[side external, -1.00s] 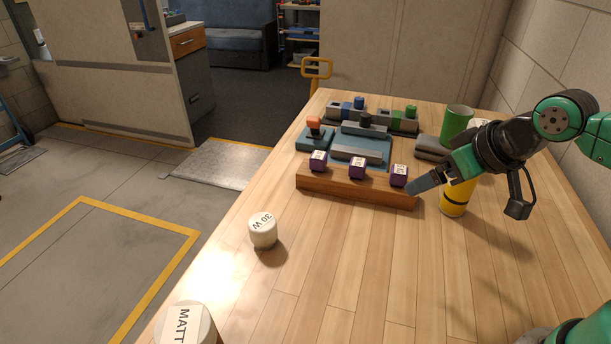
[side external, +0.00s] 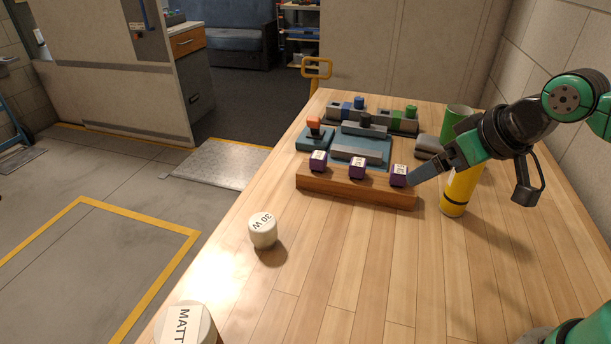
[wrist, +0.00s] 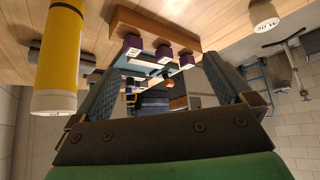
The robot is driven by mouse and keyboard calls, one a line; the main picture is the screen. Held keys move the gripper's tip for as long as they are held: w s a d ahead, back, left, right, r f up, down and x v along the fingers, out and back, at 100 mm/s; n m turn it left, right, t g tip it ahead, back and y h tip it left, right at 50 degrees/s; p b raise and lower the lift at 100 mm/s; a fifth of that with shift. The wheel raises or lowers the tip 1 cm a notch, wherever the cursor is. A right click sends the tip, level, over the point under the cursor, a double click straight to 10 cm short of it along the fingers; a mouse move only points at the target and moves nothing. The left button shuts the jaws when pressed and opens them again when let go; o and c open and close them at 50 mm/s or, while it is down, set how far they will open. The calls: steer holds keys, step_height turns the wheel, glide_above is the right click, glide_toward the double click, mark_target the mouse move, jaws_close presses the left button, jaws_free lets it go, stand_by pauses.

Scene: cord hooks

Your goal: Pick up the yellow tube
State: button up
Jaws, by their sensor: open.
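The yellow tube (side external: 458,190) stands upright on the wooden table in the side view, right of the brown block. It has a dark band near its lower part. My gripper (side external: 416,176) is open and empty, its fingers pointing left and down in front of the tube's upper part and past it, toward the purple blocks. In the wrist view the yellow tube (wrist: 60,60) shows with a white end at the left, outside the open fingers of my gripper (wrist: 158,68). The tube's top is partly hidden by my gripper in the side view.
A brown block (side external: 355,188) with several purple labelled pieces (side external: 357,168) stands just left of my fingertips. A green tube (side external: 456,121) stands behind. A white labelled cylinder (side external: 263,230) is at front left. The table front right is clear.

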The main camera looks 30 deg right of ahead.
step_height(320, 180, up, 5)
steer(key=d+m+t+y, duration=0.2)
steer(key=d+m+y, duration=0.2)
steer(key=d+m, duration=0.7)
steer(key=d+m+t+y, duration=0.2)
steer(key=d+m+y, duration=0.3)
steer(key=m, duration=1.2)
steer(key=w+a+f+m+h, duration=0.1)
steer(key=w+a+f, duration=0.1)
steer(key=w+f, duration=0.2)
steer(key=shift+f, duration=1.85)
jaws_close()
